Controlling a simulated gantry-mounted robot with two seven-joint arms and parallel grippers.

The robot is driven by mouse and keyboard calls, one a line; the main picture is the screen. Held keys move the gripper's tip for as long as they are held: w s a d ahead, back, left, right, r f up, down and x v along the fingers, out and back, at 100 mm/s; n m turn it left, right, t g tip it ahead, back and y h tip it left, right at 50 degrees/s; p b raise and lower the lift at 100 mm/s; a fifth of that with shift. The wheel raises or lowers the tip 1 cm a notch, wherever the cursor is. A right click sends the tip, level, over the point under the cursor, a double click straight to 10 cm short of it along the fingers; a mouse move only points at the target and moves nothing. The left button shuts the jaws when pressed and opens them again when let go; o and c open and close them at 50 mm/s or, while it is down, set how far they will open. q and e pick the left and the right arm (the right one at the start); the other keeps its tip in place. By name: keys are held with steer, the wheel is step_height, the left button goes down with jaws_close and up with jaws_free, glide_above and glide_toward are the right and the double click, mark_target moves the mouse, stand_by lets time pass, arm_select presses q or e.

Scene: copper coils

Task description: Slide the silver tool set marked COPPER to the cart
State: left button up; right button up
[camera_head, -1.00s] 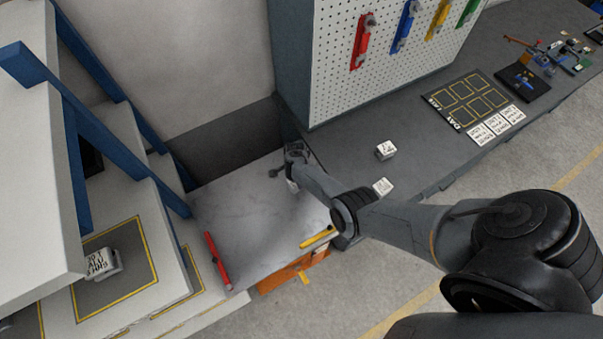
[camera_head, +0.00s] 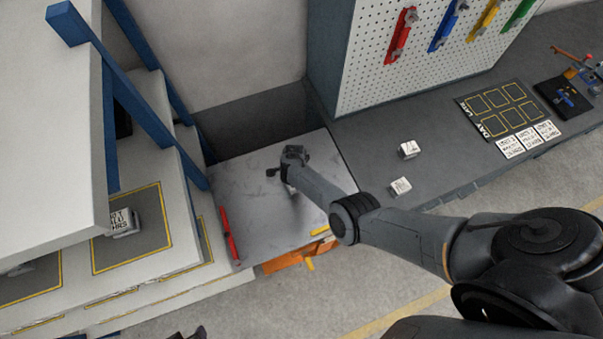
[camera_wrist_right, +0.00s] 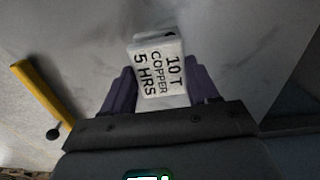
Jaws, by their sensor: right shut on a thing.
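A small silver-white block marked "10 T COPPER 5 HRS" (camera_wrist_right: 158,70) sits between the purple fingers of my right gripper (camera_wrist_right: 161,88) in the right wrist view. The fingers are shut on it. In the head view my right gripper (camera_head: 291,183) is over the pale marbled top of the cart (camera_head: 240,180), and my wrist mostly hides the block. I cannot tell whether the block touches the top. The cart has a red bar (camera_head: 230,235) at its left and a yellow bar (camera_head: 320,230) at its front. My left gripper is not in view.
Two white marked blocks, one farther back (camera_head: 408,149) and one nearer (camera_head: 400,186), stand on the grey bench (camera_head: 370,150) at right. Another marked block (camera_head: 121,222) is on the stepped rack at left. A pegboard (camera_head: 375,80) with coloured tools stands behind the bench.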

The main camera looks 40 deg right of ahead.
steer(key=shift+w+a+b, duration=0.15)
steer(key=shift+a, duration=1.15)
steer(key=shift+w+a+b, duration=0.15)
steer(key=shift+a, duration=1.15)
steer(key=o, duration=1.1)
steer(key=shift+c, duration=0.2)
steer(key=shift+o, duration=0.4)
steer(key=shift+r, duration=0.1)
steer(key=shift+r+p, duration=1.4)
steer(key=shift+p, duration=0.05)
steer(key=shift+r+p, duration=1)
steer(key=shift+r, duration=0.05)
